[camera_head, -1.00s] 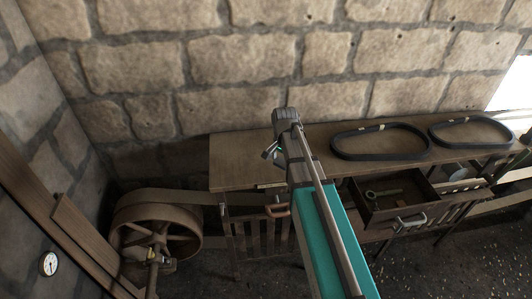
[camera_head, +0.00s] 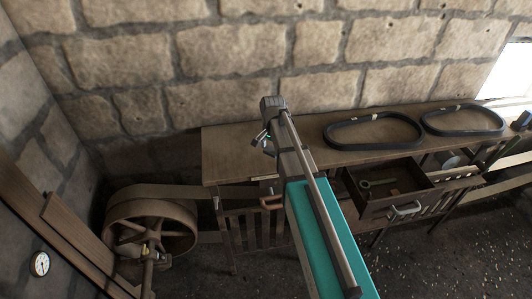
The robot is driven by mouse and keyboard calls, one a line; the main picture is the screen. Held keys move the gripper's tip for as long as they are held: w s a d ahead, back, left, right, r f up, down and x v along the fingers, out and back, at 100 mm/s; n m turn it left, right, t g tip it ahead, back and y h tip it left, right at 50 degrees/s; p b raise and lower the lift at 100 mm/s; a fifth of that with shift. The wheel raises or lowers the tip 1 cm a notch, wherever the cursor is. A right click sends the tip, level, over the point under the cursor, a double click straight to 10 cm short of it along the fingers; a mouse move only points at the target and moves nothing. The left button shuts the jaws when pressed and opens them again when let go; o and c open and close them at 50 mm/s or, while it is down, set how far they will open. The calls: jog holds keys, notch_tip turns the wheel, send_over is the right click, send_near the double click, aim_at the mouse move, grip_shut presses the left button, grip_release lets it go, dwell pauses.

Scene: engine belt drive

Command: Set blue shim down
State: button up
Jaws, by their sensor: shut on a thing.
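My gripper (camera_head: 262,140) is at the far end of my arm, above the left part of the wooden workbench (camera_head: 228,158). Its fingers are small in the picture and point down and left. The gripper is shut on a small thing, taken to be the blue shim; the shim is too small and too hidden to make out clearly. I cannot tell how high the fingers are above the bench top.
Two dark belts (camera_head: 374,146) (camera_head: 463,134) lie on the bench's right half. An open drawer (camera_head: 386,204) with small parts juts out below. A large belt wheel (camera_head: 150,228) stands at the left, with a gauge (camera_head: 40,263) nearby. The bench's left top is clear.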

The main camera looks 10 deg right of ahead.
jog(key=w+f+b, duration=0.2)
jog(key=w, duration=0.1)
jog(key=w+f+b, duration=0.2)
jog(key=w, duration=0.1)
jog(key=w+f+b, duration=0.2)
jog(key=w+f, duration=0.1)
jog(key=shift+w+a+f, duration=0.1)
jog(key=shift+w+a, duration=0.1)
jog(key=shift+a, duration=0.1)
jog(key=shift+w+f+b, duration=0.25)
jog(key=shift+w+b, duration=0.05)
jog(key=shift+b, duration=0.25)
jog(key=shift+w+f+b, duration=0.5)
jog(key=shift+f+b, duration=0.15)
jog(key=shift+s+f+b, duration=0.1)
jog(key=shift+f+b, duration=1.25)
jog(key=shift+f, duration=0.05)
jog(key=shift+f, duration=0.1)
jog(key=o, duration=1.1)
jog(key=shift+c, duration=0.2)
